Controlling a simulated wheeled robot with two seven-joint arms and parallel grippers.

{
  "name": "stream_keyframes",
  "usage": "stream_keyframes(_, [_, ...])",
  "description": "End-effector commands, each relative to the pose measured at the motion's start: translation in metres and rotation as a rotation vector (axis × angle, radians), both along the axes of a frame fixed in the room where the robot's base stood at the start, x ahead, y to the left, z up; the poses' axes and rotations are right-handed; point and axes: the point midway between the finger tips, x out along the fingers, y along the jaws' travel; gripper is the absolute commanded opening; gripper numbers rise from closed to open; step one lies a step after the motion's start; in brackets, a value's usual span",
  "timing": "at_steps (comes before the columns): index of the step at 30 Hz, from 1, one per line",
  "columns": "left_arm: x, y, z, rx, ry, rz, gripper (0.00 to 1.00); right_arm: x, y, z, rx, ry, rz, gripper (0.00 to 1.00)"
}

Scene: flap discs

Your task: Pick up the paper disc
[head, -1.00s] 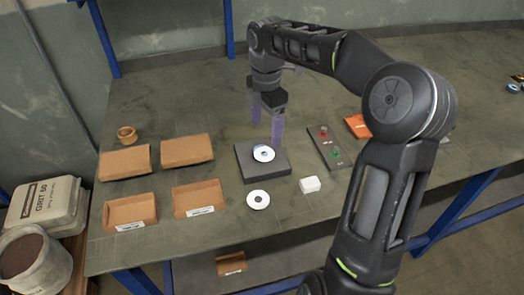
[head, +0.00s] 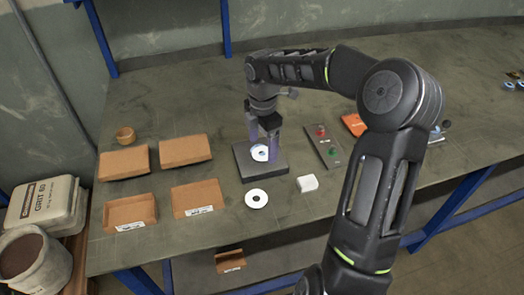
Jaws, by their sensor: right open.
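A white disc (head: 260,152) with a dark centre lies on a dark square block (head: 247,172). A second white disc with a hole (head: 257,198) lies on the table in front of the block. I cannot tell from their look which is paper. My right gripper (head: 266,152) points down over the block, its purple fingers open and on either side of the disc there, partly hiding it. I cannot tell whether the fingers touch the disc. My left gripper is not in view.
A white block (head: 307,183) lies right of the loose disc. A panel with red and green buttons (head: 324,147) and an orange item (head: 354,124) are further right.

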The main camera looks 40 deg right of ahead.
Motion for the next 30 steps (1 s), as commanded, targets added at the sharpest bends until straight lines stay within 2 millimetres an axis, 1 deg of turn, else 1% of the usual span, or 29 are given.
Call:
stream_keyframes(1, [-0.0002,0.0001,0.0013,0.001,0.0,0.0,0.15,-0.0006,0.0001,-0.0052,0.001,0.002,0.0,0.77])
stream_keyframes(4, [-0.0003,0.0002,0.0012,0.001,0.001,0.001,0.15,-0.0003,0.0,-0.0095,0.0,0.0,0.0,0.77])
stream_keyframes(30, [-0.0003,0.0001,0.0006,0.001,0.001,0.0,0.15,-0.0001,0.0002,-0.0113,0.0,-0.001,0.001,0.77])
